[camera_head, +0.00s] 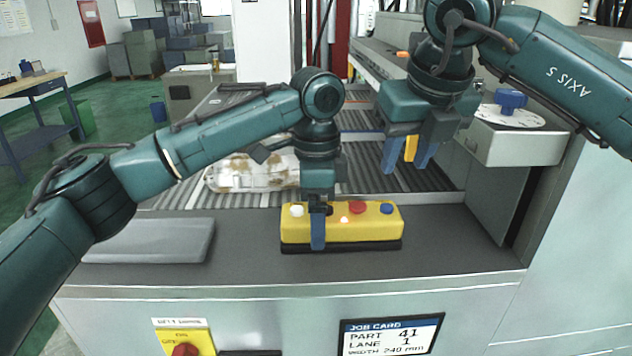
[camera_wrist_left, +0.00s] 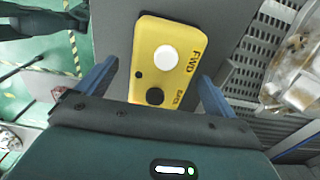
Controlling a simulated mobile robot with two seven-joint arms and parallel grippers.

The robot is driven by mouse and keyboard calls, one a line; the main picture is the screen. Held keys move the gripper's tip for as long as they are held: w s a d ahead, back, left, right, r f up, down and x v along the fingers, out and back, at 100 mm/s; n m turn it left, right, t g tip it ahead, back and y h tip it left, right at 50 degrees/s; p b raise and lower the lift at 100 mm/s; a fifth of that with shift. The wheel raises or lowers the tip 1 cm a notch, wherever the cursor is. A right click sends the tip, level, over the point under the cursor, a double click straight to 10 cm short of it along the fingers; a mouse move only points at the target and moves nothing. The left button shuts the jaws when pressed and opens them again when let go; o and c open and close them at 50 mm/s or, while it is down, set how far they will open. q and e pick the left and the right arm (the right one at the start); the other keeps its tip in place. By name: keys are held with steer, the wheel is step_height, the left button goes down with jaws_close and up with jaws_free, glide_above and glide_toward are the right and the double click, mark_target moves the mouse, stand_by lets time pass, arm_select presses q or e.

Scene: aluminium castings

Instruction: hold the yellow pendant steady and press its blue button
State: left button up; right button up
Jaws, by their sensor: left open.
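The yellow pendant (camera_head: 341,230) lies on a dark base on the grey ledge. Its top carries a white button (camera_head: 297,210), a black button, a red button (camera_head: 357,207) and, at the right end, the blue button (camera_head: 387,208). A small orange light glows near the middle. My left gripper (camera_head: 318,222) is open and straddles the pendant's left part, one blue finger in front. In the left wrist view the fingers stand either side of the pendant (camera_wrist_left: 172,75), by the white "FWD" button (camera_wrist_left: 166,53); the blue button is out of that view. My right gripper (camera_head: 408,158) hangs apart, fingers spread, behind and above the pendant's right end.
A pale, brown-stained casting (camera_head: 250,175) lies on the slatted bed behind the pendant. A grey slab (camera_head: 155,241) lies to the left on the ledge. A white dial with a blue knob (camera_head: 510,101) stands at right. Something yellow shows between the right fingers. The ledge right of the pendant is clear.

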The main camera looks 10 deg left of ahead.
arm_select(q)
steer(key=shift+f, duration=1.4)
steer(key=c, duration=1.4)
arm_select(e)
jaws_close()
